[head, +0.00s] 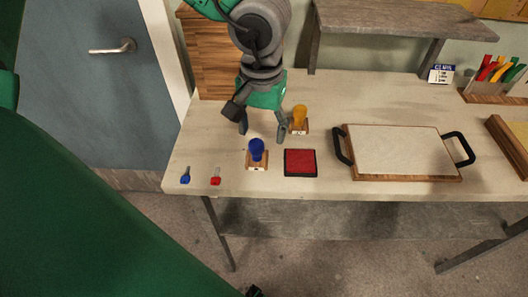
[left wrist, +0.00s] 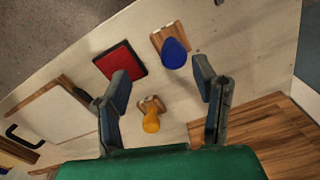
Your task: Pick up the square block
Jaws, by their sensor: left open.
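No plain square block shows. A blue-handled stamp (head: 256,152) with a square wooden base stands upright near the table's front; the left wrist view shows it (left wrist: 174,52) at the top. A yellow-handled stamp (head: 299,117) on a wooden base stands farther back; it also shows in the left wrist view (left wrist: 151,120). A flat, square red pad (head: 300,162) with a dark rim lies right of the blue stamp. My left gripper (head: 262,132) is open and empty, pointing down above the table, behind the blue stamp and left of the yellow one. My right gripper is not seen.
A wooden tray (head: 395,178) with black handles lies to the right. A blue-headed (head: 185,178) and a red-headed small item (head: 216,180) lie near the front left edge. A wooden panel (head: 205,55) stands at the back left, and a raised shelf (head: 400,20) at the back.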

